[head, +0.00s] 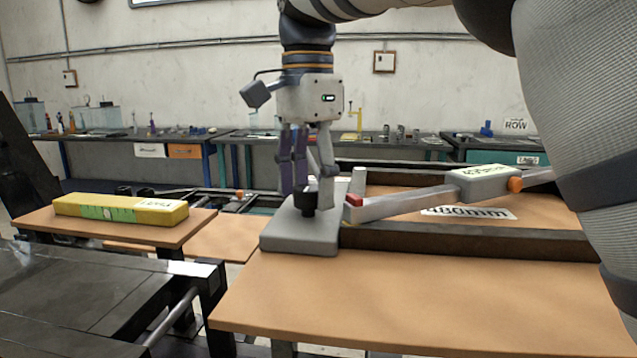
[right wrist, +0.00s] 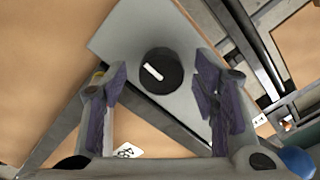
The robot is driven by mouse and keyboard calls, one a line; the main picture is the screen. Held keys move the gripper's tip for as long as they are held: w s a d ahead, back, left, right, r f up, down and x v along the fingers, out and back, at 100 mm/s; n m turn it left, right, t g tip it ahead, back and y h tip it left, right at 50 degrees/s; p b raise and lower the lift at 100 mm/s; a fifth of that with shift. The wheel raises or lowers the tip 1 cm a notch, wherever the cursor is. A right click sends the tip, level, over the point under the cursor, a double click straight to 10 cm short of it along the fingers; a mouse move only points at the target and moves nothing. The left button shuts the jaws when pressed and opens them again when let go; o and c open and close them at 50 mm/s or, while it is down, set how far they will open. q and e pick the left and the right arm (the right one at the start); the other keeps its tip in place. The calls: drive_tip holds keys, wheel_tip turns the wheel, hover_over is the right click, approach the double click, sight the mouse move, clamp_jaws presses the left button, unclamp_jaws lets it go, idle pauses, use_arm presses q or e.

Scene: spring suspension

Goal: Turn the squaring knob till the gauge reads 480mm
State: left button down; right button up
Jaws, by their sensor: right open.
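The squaring knob (head: 308,201) is a black round knob on a grey base plate (head: 290,238) at the front left of the frame on the wooden table. In the right wrist view the knob (right wrist: 160,71) carries a white line. My right gripper (head: 307,190) points down at the knob; its open fingers (right wrist: 162,100) lie to either side of it in the picture, apart from it. The gauge (head: 487,172) is a pale box with a label, too small to read, on a grey bar (head: 405,204). A printed 480mm card (head: 470,212) lies below it. My left gripper is not in view.
Dark rails (head: 470,240) border the frame on the table (head: 400,300). A yellow level (head: 122,209) lies on another wooden table at left. A dark metal bench (head: 80,300) stands at front left. The table front is clear.

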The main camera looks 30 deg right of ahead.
drive_tip(key=c, duration=1.2)
drive_tip(key=shift+o, duration=0.2)
drive_tip(key=shift+n, duration=0.3)
